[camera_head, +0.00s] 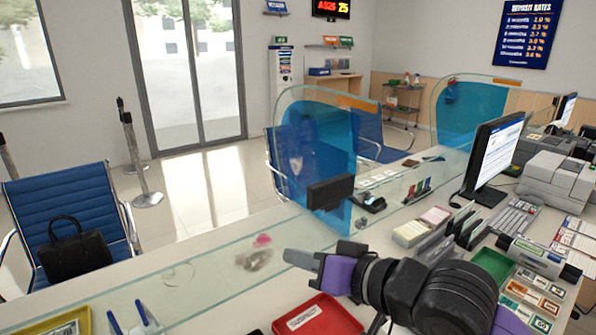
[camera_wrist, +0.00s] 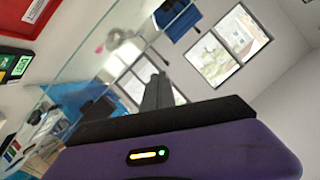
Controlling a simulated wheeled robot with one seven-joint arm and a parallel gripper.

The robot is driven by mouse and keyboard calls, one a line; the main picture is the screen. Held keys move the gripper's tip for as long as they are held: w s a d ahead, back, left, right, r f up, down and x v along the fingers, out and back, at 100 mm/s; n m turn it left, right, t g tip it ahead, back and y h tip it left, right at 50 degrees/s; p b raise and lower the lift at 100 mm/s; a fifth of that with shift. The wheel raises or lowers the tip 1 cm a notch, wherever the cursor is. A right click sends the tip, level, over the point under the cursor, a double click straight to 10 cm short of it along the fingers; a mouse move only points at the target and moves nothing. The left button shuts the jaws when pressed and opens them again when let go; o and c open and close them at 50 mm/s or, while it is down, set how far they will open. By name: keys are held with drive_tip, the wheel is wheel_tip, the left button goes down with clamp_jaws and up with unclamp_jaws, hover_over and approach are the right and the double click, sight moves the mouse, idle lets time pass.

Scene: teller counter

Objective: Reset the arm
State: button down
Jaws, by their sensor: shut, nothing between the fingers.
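My gripper (camera_head: 302,260) is raised over the teller counter (camera_head: 215,240) in the head view, with my black and purple arm reaching in from the lower right. Its grey fingers are together and point left, with nothing between them. In the wrist view the shut fingers (camera_wrist: 157,92) show beyond the purple housing, with the windows and the room tilted behind them. The gripper appears apart from the counter things around it.
A red tray (camera_head: 345,318) lies just below my gripper, and a yellow tray (camera_head: 80,318) is at the lower left. A glass screen (camera_head: 310,150) stands beyond. A monitor (camera_head: 492,155), a green tray (camera_head: 492,262) and a grey machine (camera_head: 558,180) crowd the right side.

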wheel_tip(320, 180, up, 10)
drive_tip(key=s+d+r+m+t+y, duration=0.1)
drive_tip(key=d+m+t+y, duration=0.1)
drive_tip(key=t, duration=0.5)
drive_tip(key=s+d+f+m+t+h, duration=0.4)
drive_tip(key=s+d+m+t+h, duration=0.2)
drive_tip(key=d+h, duration=0.3)
drive_tip(key=s+d+f+n+g+h, duration=0.1)
drive_tip(key=s+d+f+g, duration=0.1)
drive_tip(key=s+f, duration=0.6)
drive_tip(key=s+d+f+n+g+h, duration=0.1)
drive_tip(key=s+d+f+n+g, duration=0.1)
drive_tip(key=s+f, duration=0.6)
drive_tip(key=s+d+f+n+g+h, duration=0.1)
drive_tip(key=s+d+f+g, duration=0.3)
drive_tip(key=s, duration=1.3)
wheel_tip(320, 180, down, 4)
drive_tip(key=shift+d+f+n, duration=0.2)
drive_tip(key=shift+d+n, duration=0.15)
drive_tip(key=shift+n, duration=0.35)
